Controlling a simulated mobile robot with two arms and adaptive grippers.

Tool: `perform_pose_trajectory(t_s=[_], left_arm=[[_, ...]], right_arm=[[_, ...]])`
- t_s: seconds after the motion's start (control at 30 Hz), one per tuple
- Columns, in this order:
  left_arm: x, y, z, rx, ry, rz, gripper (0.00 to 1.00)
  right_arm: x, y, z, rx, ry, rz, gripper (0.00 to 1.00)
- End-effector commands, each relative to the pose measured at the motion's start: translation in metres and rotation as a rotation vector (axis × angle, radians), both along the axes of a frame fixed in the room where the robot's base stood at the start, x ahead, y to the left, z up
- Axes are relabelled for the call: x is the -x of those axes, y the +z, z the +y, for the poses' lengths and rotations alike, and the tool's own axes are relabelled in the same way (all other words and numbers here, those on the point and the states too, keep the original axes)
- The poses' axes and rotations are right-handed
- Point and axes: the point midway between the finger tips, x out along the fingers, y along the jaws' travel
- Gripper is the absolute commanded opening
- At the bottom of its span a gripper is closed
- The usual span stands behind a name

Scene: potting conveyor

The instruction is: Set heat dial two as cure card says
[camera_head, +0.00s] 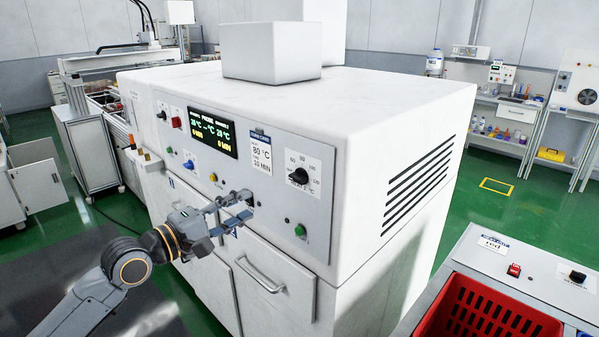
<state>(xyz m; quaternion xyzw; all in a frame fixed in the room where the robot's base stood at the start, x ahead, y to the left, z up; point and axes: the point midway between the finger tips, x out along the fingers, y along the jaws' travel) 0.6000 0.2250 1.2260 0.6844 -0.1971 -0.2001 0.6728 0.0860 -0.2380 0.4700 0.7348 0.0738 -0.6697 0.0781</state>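The cure card (261,152) is on the white oven's front panel and reads heat 80 °C, time 10 min. To its right is a black dial (299,176) on a white scale plate with small numbers; its lower label and exact setting are too small to read surely. My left gripper (247,207) is in front of the panel, below and left of this dial and apart from it. Its fingers are spread, with nothing seen between them. My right gripper is not in view.
A dark display (213,132) with green and yellow readings is left of the card. A green button (300,230) sits below the dial. A drawer handle (260,275) sticks out beneath the panel. A red crate (490,318) stands at lower right.

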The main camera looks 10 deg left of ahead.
Motion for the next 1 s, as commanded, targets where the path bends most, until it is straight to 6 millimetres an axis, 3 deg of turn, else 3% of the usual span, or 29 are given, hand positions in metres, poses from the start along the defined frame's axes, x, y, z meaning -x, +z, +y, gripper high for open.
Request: perform_pose_trajectory(t_s=[0.17,0.7,1.0], left_arm=[[-0.003,0.012,-0.010,0.022,-0.018,0.001,0.36],[-0.090,0.013,-0.068,0.017,-0.017,0.000,0.36],[-0.110,0.010,-0.081,0.015,-0.016,-0.001,0.36]], right_arm=[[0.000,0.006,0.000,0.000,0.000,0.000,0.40],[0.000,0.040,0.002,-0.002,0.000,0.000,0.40],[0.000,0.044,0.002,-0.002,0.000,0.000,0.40]])
